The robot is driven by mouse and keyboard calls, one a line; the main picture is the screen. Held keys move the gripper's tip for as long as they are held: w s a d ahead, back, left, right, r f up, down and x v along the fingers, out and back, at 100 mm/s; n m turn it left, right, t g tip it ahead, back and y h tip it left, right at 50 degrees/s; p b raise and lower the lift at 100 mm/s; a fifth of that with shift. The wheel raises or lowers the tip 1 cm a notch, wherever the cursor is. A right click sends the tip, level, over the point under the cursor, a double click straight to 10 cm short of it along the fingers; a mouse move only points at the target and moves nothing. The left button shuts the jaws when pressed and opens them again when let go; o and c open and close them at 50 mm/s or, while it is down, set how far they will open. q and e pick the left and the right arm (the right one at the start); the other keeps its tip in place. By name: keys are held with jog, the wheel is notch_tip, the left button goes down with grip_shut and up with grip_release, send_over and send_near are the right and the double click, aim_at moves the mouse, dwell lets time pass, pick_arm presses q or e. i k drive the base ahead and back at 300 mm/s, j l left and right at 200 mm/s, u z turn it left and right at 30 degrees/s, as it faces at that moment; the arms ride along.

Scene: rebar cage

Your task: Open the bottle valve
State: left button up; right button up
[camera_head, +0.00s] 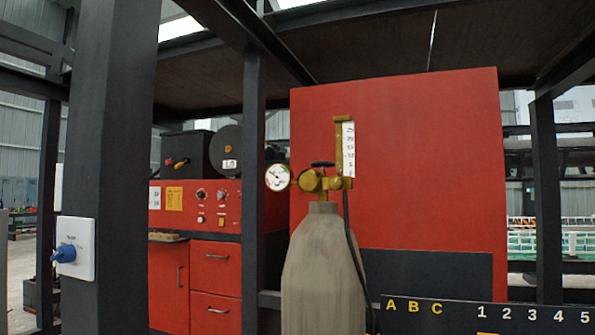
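The gas bottle (323,270) stands upright at the middle of the head view, grey-beige, its lower end cut off by the frame. On its neck is a brass valve and regulator (312,182). A small black valve handwheel (322,164) sits on top of the brass body. A round white gauge (278,178) is on its left side and an upright scale tube (347,150) on its right. A black hose (354,245) runs down from the regulator along the bottle. Neither gripper is in view.
A red panel (410,160) stands close behind the bottle. Dark steel posts (108,170) and (254,180) rise to the left. A black board with letters and numbers (460,308) is at the lower right. A red cabinet (212,265) with drawers stands left.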

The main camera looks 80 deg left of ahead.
aim_at(322, 164)
jog(key=u, duration=1.3)
